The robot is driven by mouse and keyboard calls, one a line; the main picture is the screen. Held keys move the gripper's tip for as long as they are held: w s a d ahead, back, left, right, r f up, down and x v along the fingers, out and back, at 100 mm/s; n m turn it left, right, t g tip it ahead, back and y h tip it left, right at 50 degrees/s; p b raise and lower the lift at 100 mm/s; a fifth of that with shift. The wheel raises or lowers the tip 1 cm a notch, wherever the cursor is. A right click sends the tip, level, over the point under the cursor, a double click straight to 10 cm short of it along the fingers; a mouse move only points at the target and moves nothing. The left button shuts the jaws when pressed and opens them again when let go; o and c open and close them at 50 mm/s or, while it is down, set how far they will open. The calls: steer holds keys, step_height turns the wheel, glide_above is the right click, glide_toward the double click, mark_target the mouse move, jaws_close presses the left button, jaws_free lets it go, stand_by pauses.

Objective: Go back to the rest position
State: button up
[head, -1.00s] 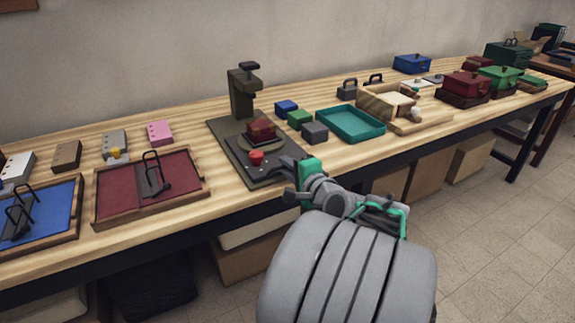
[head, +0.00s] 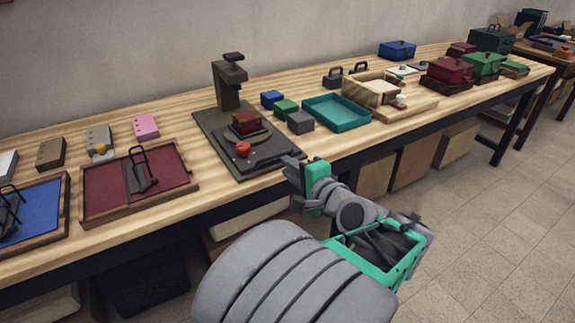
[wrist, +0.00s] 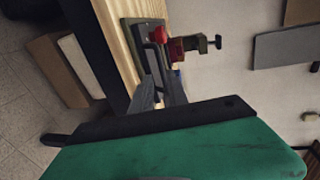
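My gripper (head: 293,172) is in front of the table's front edge, to the right of the dark press (head: 231,95). It also shows in the wrist view (wrist: 158,92), where its two grey fingers lie close to each other in front of the press; I cannot tell whether a gap remains between them. No held object shows. The press stands upright on its dark base plate, with a dark red box (head: 247,124) on its round bed and a red knob (head: 243,149) in front. My gripper appears apart from the press.
The wooden table (head: 180,115) runs across the view. A red-lined tray (head: 100,207) and a blue-lined tray (head: 50,212) lie left of the press. A teal tray (head: 338,113) and small blue, green and grey blocks lie to its right. Open floor (head: 470,230) is at right.

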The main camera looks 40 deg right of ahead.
steer(key=w+a+r+n+g+y+p, duration=0.1)
steer(key=w+a+n+g+y+p, duration=0.15)
steer(key=a+n+p, duration=0.4)
steer(key=w+a+n+g+y+p, duration=0.2)
steer(key=a+n+g+p, duration=0.2)
steer(key=a, duration=0.5)
steer(key=s+a+r+n+g+h+p, duration=0.1)
steer(key=s+a+r+n+g+p, duration=0.4)
steer(key=a+n+p, duration=0.5)
steer(key=s+a+r, duration=0.1)
steer(key=s+r, duration=0.1)
steer(key=s, duration=0.1)
steer(key=shift+a+r, duration=0.15)
steer(key=shift+r, duration=0.25)
steer(key=shift+g, duration=0.25)
